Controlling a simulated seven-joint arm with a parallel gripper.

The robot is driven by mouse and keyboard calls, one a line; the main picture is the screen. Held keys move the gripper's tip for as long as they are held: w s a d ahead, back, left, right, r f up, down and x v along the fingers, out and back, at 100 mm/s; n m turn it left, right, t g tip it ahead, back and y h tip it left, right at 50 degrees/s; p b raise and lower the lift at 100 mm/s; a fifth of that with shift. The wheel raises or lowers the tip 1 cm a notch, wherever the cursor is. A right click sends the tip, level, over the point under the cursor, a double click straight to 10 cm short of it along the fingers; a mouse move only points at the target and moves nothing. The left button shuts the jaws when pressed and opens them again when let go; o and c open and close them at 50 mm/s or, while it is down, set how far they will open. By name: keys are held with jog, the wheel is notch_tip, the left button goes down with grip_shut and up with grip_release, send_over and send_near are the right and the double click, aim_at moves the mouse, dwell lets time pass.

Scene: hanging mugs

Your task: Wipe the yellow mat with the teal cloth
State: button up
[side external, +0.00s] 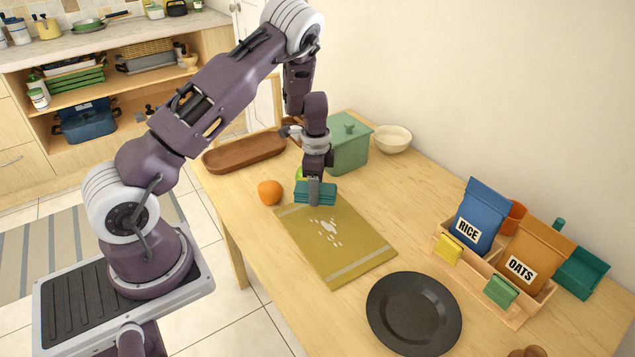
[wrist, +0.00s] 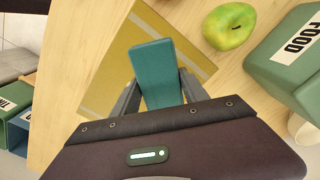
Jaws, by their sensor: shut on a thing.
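The teal cloth (side external: 315,193) is a folded block held between the fingers of my gripper (side external: 314,188). In the wrist view the cloth (wrist: 157,70) sticks out between the two grey fingers (wrist: 160,95). The yellow mat (side external: 340,252) lies flat on the table with a pale stripe near its front end. White spots (side external: 325,228) are scattered on the mat near its back half. The cloth is at the mat's back edge; whether it touches the mat is unclear. The mat (wrist: 130,45) also shows behind the cloth in the wrist view.
A green food box (side external: 347,148) stands behind my gripper. A black plate (side external: 413,313) lies in front of the mat. A wooden organizer (side external: 515,315) with rice and oats bags stands at right.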

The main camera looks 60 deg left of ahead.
aim_at(316, 212)
notch_tip(316, 212, down, 5)
jog(key=shift+f, duration=0.1)
jog(key=shift+d, duration=0.7)
grip_shut()
jog(key=shift+d+f, duration=0.15)
jog(key=shift+d, duration=0.25)
jog(key=shift+s+d, duration=0.15)
jog(key=shift+d, duration=2.8)
jog(key=shift+s+d, duration=0.1)
jog(key=shift+d, duration=2.85)
jog(key=shift+w+a, duration=0.15)
jog(key=shift+a, duration=3.4)
jog(key=shift+w+a, duration=0.15)
jog(key=shift+a, duration=3.4)
jog(key=shift+d+r, duration=0.1)
jog(key=shift+r, duration=4)
